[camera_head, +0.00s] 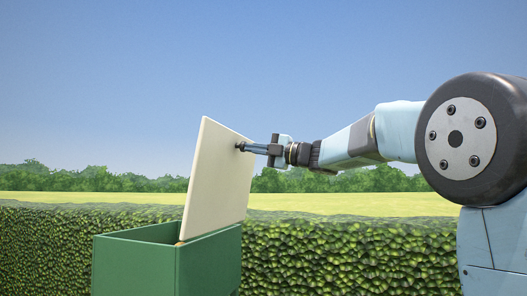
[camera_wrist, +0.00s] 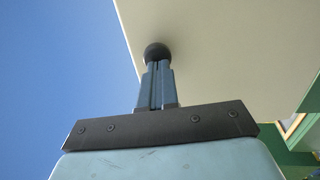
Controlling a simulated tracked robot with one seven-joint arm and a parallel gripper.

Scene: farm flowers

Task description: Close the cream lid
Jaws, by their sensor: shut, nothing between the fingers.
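The cream lid (camera_head: 214,185) stands raised and steeply tilted above a green box (camera_head: 134,265), its lower edge at the box's top. In the wrist view the lid (camera_wrist: 235,55) fills the upper right. A dark round knob (camera_wrist: 156,51) shows at the lid's face, right at my fingertips. My gripper (camera_head: 243,147) reaches in from the right to the upper right part of the lid. In the wrist view its two fingers (camera_wrist: 157,68) are shut together and hold nothing. The tips look to touch the knob; I cannot tell for sure.
A leafy hedge (camera_head: 340,255) runs behind the box and to its right. A yellow-green field (camera_head: 330,203) and trees (camera_head: 95,180) lie beyond. Open sky surrounds the lid's top and left side. Part of the green box (camera_wrist: 300,160) shows at the wrist view's lower right.

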